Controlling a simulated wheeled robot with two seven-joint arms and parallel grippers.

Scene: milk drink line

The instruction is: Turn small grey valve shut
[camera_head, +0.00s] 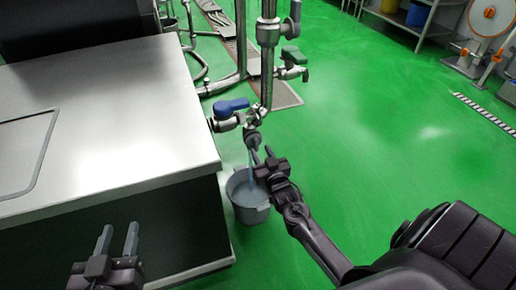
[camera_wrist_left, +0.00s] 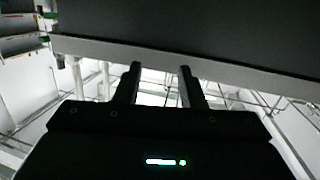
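A steel pipe stand carries several valves in the head view. One grey valve handle (camera_head: 291,22) is near the top. A small dark grey fitting (camera_head: 253,138) is low on the stand, below a blue-handled valve (camera_head: 232,107). A pale blue stream runs down from this low outlet into a grey bucket (camera_head: 247,213) on the floor. My right gripper (camera_head: 264,160) is just below and right of the low fitting, above the bucket; contact and finger gap are unclear. My left gripper (camera_head: 117,240) is open and empty in front of the steel table; its fingers (camera_wrist_left: 160,82) stand apart in the left wrist view.
A steel table (camera_head: 110,110) fills the left. A floor drain grate (camera_head: 275,92) runs behind the stand. The green floor (camera_head: 400,130) to the right is clear.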

